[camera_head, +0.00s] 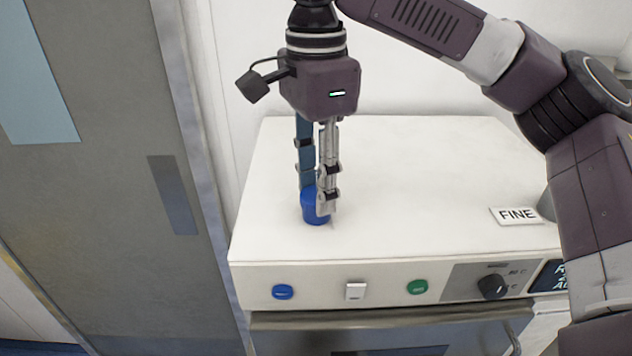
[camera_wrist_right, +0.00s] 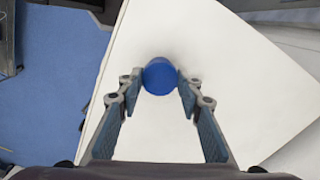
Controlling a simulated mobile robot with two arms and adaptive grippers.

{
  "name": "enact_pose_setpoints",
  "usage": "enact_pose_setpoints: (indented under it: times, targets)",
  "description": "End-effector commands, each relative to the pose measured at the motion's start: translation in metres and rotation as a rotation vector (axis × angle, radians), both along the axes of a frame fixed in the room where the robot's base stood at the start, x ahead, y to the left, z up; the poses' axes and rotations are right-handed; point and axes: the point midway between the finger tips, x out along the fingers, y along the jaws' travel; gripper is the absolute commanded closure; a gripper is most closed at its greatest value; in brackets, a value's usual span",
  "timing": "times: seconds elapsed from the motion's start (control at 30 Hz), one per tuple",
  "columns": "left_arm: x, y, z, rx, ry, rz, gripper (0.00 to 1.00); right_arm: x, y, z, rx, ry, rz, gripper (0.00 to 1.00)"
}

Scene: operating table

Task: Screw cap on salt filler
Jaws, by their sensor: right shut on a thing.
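The blue cap (camera_head: 311,211) is a small round piece at the white top of the machine, near its left side. My right gripper (camera_head: 317,203) points straight down and is shut on the blue cap. In the right wrist view the blue cap (camera_wrist_right: 159,76) sits between the two fingertips of the right gripper (camera_wrist_right: 159,80). No part of the salt filler shows apart from the cap, and I cannot tell what is under the cap. My left gripper is not in view.
The white machine top (camera_head: 420,180) is clear around the cap. A "FINE" sign (camera_head: 517,215) stands at the right. The front panel has a blue button (camera_head: 283,292), a green button (camera_head: 417,287) and a black knob (camera_head: 492,286). A grey door (camera_head: 110,180) is at the left.

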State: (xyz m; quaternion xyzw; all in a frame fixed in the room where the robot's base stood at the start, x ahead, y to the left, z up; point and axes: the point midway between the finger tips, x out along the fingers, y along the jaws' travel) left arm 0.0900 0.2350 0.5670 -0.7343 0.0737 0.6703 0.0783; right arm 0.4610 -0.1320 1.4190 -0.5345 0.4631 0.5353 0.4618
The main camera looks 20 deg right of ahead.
Motion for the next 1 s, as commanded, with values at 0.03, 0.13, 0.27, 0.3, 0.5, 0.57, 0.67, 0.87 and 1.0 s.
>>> enact_pose_setpoints:
  times: [0.03,0.13,0.27,0.3,0.5,0.57,0.67,0.87,1.0]
  targets:
    - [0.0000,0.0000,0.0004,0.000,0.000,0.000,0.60,0.0007,-0.0001,0.0019,0.002,-0.005,-0.015,0.74]
    - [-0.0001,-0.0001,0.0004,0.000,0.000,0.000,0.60,0.0008,-0.0001,0.0019,0.002,-0.005,-0.020,0.74]
    - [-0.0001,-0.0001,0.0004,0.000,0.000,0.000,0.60,0.0008,0.0000,0.0019,0.002,-0.005,-0.019,0.74]
    - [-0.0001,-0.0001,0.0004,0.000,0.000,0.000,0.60,0.0008,0.0000,0.0019,0.003,-0.005,-0.024,0.74]
    - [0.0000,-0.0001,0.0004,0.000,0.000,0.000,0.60,0.0009,0.0000,0.0016,0.002,-0.004,-0.186,0.74]
    - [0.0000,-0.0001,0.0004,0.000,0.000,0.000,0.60,0.0009,0.0000,0.0016,0.003,-0.004,-0.242,0.74]
    - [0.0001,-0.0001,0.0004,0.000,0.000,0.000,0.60,0.0010,0.0001,0.0017,0.003,-0.004,-0.302,0.74]
    - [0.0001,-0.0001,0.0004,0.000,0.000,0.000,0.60,0.0010,0.0000,0.0018,0.003,-0.004,-0.319,0.74]
    - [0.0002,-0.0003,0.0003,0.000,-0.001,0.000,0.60,0.0010,0.0001,0.0017,0.003,-0.004,-0.318,0.57]
